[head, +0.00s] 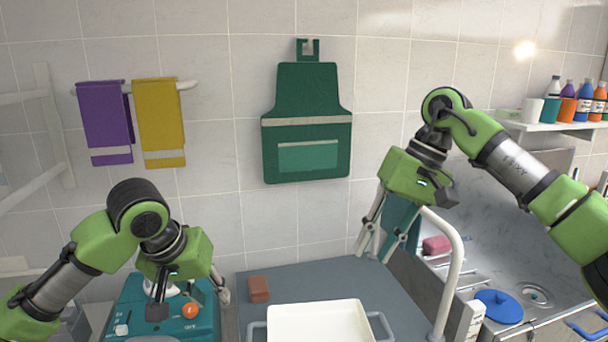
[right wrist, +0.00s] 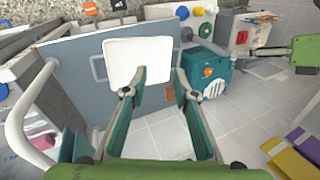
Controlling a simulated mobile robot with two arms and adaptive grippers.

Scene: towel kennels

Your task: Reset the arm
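My left gripper (head: 189,294) hangs at the lower left in the head view, in front of a teal machine (head: 134,318) with an orange knob. Its fingers are spread apart and I see nothing between them. My right gripper (head: 377,250) is raised at the right of the middle, fingers pointing down, above the grey table (head: 345,275). In the right wrist view its teal fingers (right wrist: 160,85) are apart with nothing between them.
A white tray (head: 322,322) and a reddish-brown block (head: 259,289) are on the table. A white rail (head: 455,270) and a sink (head: 533,294) stand at the right. Purple (head: 105,120) and yellow (head: 159,120) towels and a green apron (head: 306,125) hang on the wall.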

